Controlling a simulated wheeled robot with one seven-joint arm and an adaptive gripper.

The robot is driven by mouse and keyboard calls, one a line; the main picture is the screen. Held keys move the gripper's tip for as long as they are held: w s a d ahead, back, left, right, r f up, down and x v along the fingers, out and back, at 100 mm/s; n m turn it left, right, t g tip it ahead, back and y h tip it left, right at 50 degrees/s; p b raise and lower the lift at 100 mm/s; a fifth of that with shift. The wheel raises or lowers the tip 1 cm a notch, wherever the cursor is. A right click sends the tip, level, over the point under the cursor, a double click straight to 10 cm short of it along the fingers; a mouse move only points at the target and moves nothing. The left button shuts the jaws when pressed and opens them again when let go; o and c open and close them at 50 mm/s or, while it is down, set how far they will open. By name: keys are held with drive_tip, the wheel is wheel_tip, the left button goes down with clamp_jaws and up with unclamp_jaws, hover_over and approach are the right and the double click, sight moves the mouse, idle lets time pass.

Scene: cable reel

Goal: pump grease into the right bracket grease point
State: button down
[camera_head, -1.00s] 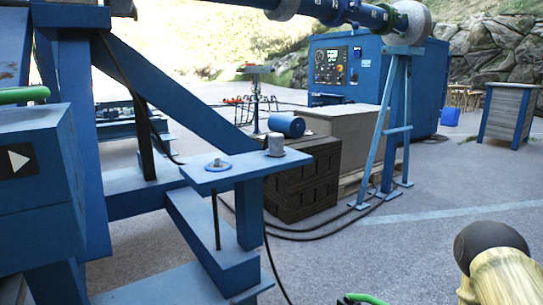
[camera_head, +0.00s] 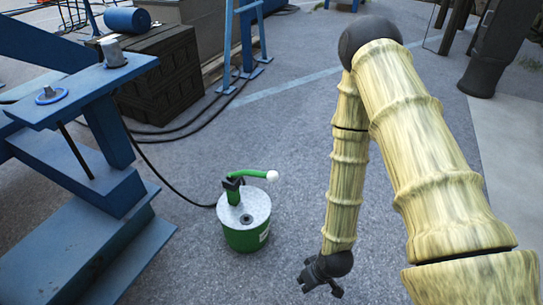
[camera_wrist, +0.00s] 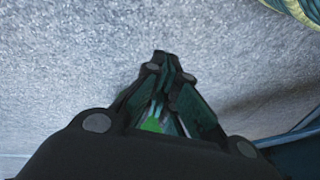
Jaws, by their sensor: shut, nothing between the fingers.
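A green grease pump bucket (camera_head: 246,236) with a grey lid stands upright on the ground in the head view. Its green lever (camera_head: 254,174) ends in a white knob, and a black hose runs from it toward the blue frame. My gripper (camera_head: 321,284) hangs low to the right of the bucket, apart from it. It is shut and empty, and its closed fingers (camera_wrist: 166,72) show in the wrist view over bare ground. A blue bracket plate (camera_head: 85,88) at the left carries a grey cylinder and a blue disc. I cannot make out a grease point.
A dark crate (camera_head: 160,75) stands behind the bracket, with a blue cylinder (camera_head: 127,19) on top. A blue stand's legs (camera_head: 246,40) are at the top. Black cables lie on the ground. Dark posts stand at the upper right. Paving around the bucket is open.

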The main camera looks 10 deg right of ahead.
drive_tip(key=w+r+n+t+y+p, duration=0.1)
drive_tip(key=w+r+n+p, duration=0.2)
drive_tip(key=w+r, duration=0.5)
drive_tip(key=w+r+n+t+y+p, duration=0.1)
drive_tip(key=w+r+p, duration=0.4)
drive_tip(key=r, duration=0.9)
drive_tip(key=w+r+n+t+y+p, duration=0.1)
drive_tip(key=w+r+n+p, duration=0.3)
drive_tip(key=w+r, duration=0.7)
drive_tip(key=shift+w+d+r+n+t, duration=0.25)
drive_tip(key=shift+n+t, duration=0.05)
drive_tip(key=shift+t, duration=0.5)
drive_tip(key=b, duration=0.2)
hover_over(273, 176)
drive_tip(key=f, duration=0.5)
drive_tip(key=a+f, duration=0.1)
drive_tip(key=f, duration=0.1)
drive_tip(key=shift+s+f, duration=0.15)
drive_tip(key=shift+f, duration=0.15)
drive_tip(key=shift+d+f, duration=0.15)
drive_tip(key=shift+f, duration=0.4)
drive_tip(key=shift+d+f, duration=0.15)
drive_tip(key=shift+f, duration=0.4)
drive_tip(key=shift+w+d+f, duration=0.1)
drive_tip(key=shift+w+f, duration=0.15)
drive_tip(key=shift+f, duration=0.4)
drive_tip(key=shift+s+f, duration=0.1)
drive_tip(key=shift+f, duration=0.05)
